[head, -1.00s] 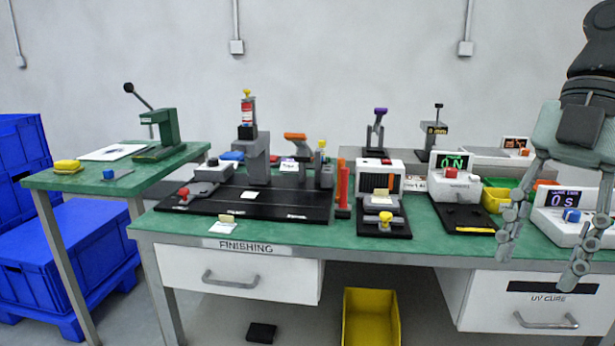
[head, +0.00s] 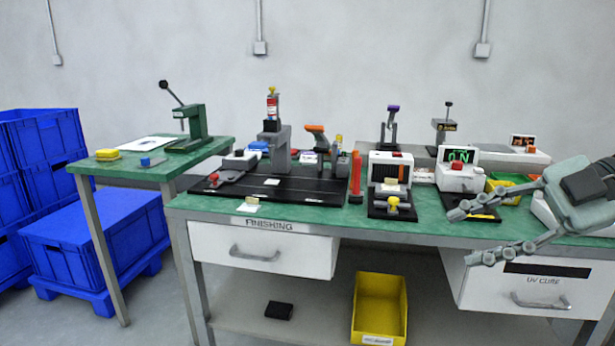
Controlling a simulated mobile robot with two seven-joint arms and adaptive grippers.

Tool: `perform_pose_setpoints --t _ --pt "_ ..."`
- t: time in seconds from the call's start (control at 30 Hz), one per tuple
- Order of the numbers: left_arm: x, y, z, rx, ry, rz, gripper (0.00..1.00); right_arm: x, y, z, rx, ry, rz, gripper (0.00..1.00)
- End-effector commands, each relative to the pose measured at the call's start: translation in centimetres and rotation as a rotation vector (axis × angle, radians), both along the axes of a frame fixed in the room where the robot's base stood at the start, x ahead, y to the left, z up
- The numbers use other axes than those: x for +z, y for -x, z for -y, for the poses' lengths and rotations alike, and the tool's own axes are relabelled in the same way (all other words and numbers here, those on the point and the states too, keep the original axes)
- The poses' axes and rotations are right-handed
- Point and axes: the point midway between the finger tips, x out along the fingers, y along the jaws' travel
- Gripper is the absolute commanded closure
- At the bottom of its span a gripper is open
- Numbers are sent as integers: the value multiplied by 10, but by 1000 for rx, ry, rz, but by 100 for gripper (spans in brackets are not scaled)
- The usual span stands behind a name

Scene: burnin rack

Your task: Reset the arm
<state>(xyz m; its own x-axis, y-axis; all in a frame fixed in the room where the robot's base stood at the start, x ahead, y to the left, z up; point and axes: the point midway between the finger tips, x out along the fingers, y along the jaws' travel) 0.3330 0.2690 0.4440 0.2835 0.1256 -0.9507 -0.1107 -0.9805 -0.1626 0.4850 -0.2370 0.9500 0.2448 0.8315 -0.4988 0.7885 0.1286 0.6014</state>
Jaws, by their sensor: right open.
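My right gripper (head: 462,236) is at the right of the head view, in front of the right part of the green finishing bench (head: 318,218). Its two jointed fingers are spread apart and point left, with nothing between them. One finger lies across the view of the white device with the "ON" display (head: 458,172); the other crosses the bench's front edge above the UV CURE drawer (head: 520,292). I cannot tell whether either finger touches anything. The gripper body hides most of a white device behind it. My left gripper does not show.
The bench carries a black fixture plate (head: 270,200), a red upright block (head: 355,176) and a white unit with a yellow knob (head: 392,205). A yellow bin (head: 379,305) is below. A green side table (head: 130,170) and blue crates (head: 95,235) stand left. The floor between is clear.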

Motion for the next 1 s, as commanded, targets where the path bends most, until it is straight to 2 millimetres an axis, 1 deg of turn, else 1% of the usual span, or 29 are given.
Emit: perform_pose_setpoints --t 0.03,0.07,0.13,0.17,0.2,0.23,0.27,0.3,0.33,0.37,0.4,0.43,0.47,0.5,0.53,0.57,0.6,0.67,0.7,0.77,0.8,0.87,0.9,1.0 --pt "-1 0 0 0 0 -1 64 -5 -16 4 -70 -96 48 56" --pt "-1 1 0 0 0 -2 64 -8 -27 7 -122 -152 83 56" --pt "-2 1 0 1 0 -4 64 -17 -54 24 -277 -280 164 56" --pt "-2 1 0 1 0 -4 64 -24 -66 34 -356 -326 195 56" --pt "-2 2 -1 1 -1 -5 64 -35 -80 50 -470 -383 229 56" --pt "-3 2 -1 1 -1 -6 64 -46 -89 63 -557 -415 250 56" --pt "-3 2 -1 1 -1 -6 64 -60 -96 77 -650 -442 261 56" --pt "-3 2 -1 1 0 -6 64 -81 -103 95 -773 -466 270 56" --pt "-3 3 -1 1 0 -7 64 -99 -106 110 -869 -477 268 56" --pt "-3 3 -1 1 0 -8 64 -119 -107 122 -957 -478 261 56" --pt "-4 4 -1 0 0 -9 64 -145 -106 137 -1069 -473 243 56" --pt "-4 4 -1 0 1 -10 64 -166 -103 146 -1148 -463 223 56" --pt "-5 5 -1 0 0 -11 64 -187 -98 154 -1220 -448 199 56" --pt "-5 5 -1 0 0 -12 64 -215 -90 162 -1312 -423 162 56" --pt "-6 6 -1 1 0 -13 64 -236 -83 167 -1377 -401 128 56" --pt "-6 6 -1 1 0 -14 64 -258 -74 170 -1437 -376 91 56" --pt "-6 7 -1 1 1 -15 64 -286 -62 171 -1508 -341 38 56" --pt "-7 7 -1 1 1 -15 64 -326 -40 170 -1602 -279 -51 56" --pt "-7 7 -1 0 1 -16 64 -352 -23 165 -1656 -236 -117 56" --pt "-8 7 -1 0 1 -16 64 -388 2 154 -1721 -167 -220 56" --pt "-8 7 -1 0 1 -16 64 -410 21 144 -1755 -119 -294 56" --pt "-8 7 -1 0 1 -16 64 -440 49 125 -1790 -47 -405 56" --pt "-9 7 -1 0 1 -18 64 -456 67 112 -1804 -3 -477 56" --pt "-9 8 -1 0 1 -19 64 -486 106 79 -1813 95 -636 56"
